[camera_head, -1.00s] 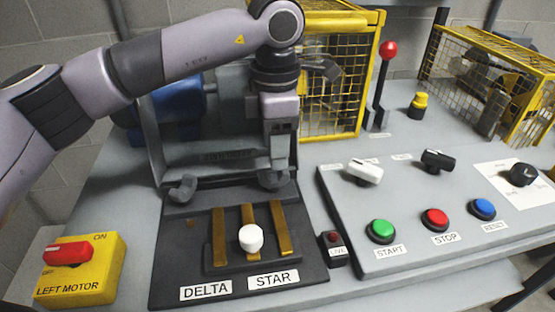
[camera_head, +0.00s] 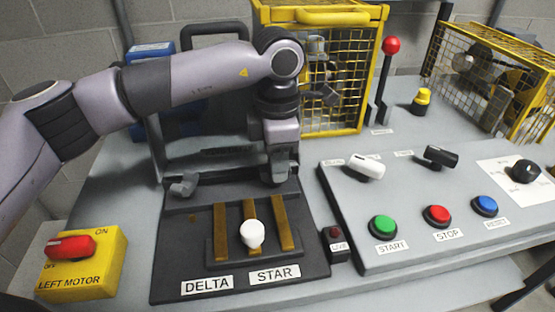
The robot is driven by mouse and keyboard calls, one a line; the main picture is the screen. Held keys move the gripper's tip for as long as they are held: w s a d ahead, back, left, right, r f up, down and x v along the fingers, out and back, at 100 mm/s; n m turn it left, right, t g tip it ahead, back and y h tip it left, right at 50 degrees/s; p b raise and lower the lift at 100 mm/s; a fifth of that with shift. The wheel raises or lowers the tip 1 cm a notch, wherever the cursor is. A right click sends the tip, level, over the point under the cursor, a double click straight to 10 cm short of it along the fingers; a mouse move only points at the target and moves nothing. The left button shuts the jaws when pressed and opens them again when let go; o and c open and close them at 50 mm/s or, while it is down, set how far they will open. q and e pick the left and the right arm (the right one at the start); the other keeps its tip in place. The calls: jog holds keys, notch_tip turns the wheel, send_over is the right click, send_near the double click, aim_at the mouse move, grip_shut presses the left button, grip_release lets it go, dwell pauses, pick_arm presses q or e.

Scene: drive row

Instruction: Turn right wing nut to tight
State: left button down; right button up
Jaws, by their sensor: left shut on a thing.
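My left gripper (camera_head: 279,177) points down at the back right corner of the black terminal box (camera_head: 170,268), shut on the right wing nut. The fingers hide almost all of this wing nut, so I cannot tell its angle. The left wing nut (camera_head: 184,185), dark grey with raised wings, stands uncovered at the back left corner of the box. My right gripper is not in view.
Brass bars and a white knob (camera_head: 252,234) stand in the box, behind labels DELTA and STAR. A button panel (camera_head: 340,222) lies close on the right. A yellow cage (camera_head: 350,131) and a red-knobbed lever (camera_head: 390,46) stand behind. A yellow switch box (camera_head: 104,277) stands left.

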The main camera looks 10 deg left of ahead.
pick_arm(q)
jog(key=shift+m, duration=0.4)
jog(key=m+b, duration=0.1)
jog(key=m, duration=0.3)
jog(key=shift+s+m, duration=0.1)
jog(key=shift+m, duration=0.2)
jog(key=m+b, duration=0.1)
jog(key=m, duration=0.5)
jog(key=shift+s, duration=0.1)
jog(key=m, duration=0.6)
jog(key=shift+s+m, duration=0.1)
jog(key=shift+m, duration=0.2)
jog(key=m, duration=0.5)
jog(key=shift+a+m, duration=0.2)
jog(key=shift+m, duration=0.2)
jog(key=c, duration=0.9)
grip_release()
jog(key=shift+r, duration=0.1)
